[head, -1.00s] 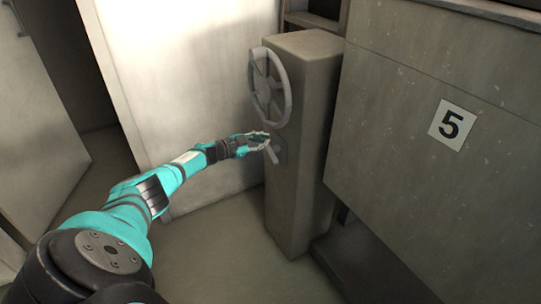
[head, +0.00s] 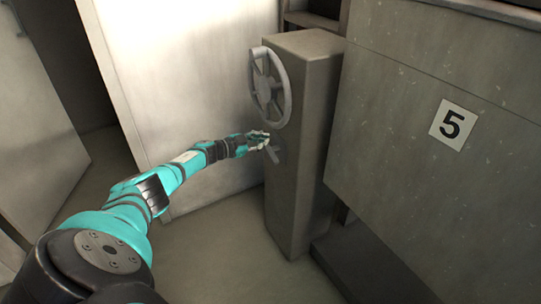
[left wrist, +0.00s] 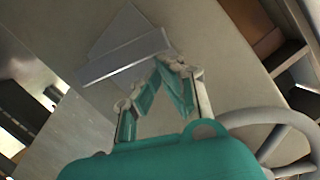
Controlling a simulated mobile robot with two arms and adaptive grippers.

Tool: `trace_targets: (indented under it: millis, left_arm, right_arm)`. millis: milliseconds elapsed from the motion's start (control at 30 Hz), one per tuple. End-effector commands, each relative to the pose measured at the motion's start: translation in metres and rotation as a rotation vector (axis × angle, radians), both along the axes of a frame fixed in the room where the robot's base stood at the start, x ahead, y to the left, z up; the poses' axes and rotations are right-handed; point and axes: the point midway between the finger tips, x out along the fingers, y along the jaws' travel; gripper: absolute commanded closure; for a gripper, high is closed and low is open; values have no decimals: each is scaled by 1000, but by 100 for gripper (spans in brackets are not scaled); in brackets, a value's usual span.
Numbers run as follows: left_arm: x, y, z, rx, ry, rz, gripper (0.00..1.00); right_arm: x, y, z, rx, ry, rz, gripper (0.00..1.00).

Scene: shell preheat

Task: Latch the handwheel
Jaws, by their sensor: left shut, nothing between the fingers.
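The grey spoked handwheel (head: 270,88) is mounted on the upper part of a grey pedestal (head: 303,150). A small latch lever (head: 274,155) sticks out below the wheel on the same face. My left gripper (head: 266,142) is shut and empty, with its fingertips close beside the lever. In the left wrist view the gripper (left wrist: 168,62) has its fingertips together at the right end of the lever's pale bar (left wrist: 122,58). I cannot tell whether they touch. Part of the handwheel rim (left wrist: 275,116) shows at right there. My right gripper is not in view.
A pale panel (head: 190,80) stands behind my left arm. Open floor (head: 215,225) lies left of the pedestal.

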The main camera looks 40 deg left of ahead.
Motion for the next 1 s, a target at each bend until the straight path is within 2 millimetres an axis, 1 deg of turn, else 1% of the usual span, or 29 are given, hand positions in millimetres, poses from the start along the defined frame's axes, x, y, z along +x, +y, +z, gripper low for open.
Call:
trace_targets:
  millis: [1000]
  left_arm:
    - [0,1,-2,1,2,2,100]
  right_arm:
    - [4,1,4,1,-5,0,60]
